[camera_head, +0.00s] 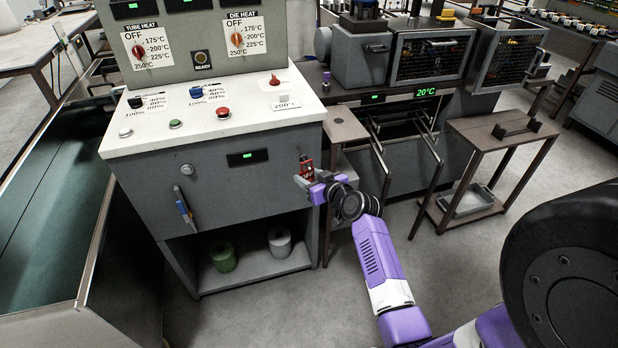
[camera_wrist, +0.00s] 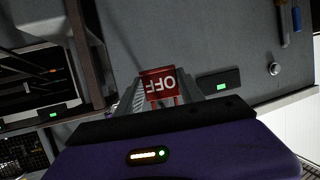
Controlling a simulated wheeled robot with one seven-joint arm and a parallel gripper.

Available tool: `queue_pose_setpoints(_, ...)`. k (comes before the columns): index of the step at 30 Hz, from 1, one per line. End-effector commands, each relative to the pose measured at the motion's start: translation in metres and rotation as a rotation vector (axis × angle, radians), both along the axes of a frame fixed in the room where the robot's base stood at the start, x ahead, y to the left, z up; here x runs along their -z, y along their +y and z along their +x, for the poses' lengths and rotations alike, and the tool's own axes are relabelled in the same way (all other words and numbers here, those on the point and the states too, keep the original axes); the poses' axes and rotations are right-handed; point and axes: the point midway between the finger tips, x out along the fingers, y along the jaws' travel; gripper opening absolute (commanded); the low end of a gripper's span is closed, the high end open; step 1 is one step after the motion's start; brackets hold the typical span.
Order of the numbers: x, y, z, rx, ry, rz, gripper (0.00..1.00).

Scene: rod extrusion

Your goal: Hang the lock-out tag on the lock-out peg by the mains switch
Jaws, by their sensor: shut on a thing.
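My gripper (camera_head: 311,180) is at the right front corner of the grey control cabinet and is shut on the red lock-out tag (camera_wrist: 158,83). In the wrist view the tag shows between the grey fingertips, with white OFF lettering upside down and two red legs toward the gripper. In the head view the tag (camera_head: 306,164) is a small red shape against the cabinet, partly hidden by the fingers. I cannot tell whether it touches the cabinet.
The control cabinet (camera_head: 235,187) has a sloping white panel (camera_head: 150,136) with knobs and buttons. A small side table (camera_head: 340,127) and a machine stand close to the right of my gripper.

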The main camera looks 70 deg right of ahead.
Motion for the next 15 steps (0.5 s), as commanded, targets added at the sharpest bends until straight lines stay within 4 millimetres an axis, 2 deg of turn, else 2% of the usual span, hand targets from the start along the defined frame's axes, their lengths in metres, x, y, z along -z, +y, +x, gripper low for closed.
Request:
queue_pose_setpoints(7, 0.0, 0.0001, -0.0001, 0.0, 0.0, 0.0, 0.0)
queue_pose_setpoints(8, 0.0, 0.0001, -0.0001, 0.0, 0.0, 0.0, 0.47)
queue_pose_setpoints(11, 0.0001, 0.0001, -0.0001, 0.0, 0.0, 0.0, 0.66)
queue_pose_setpoints(12, 0.0001, 0.0001, -0.0001, 0.0, 0.0, 0.0, 0.7)
queue_pose_setpoints(15, 0.0001, 0.0001, -0.0001, 0.0, 0.0, 0.0, 0.7)
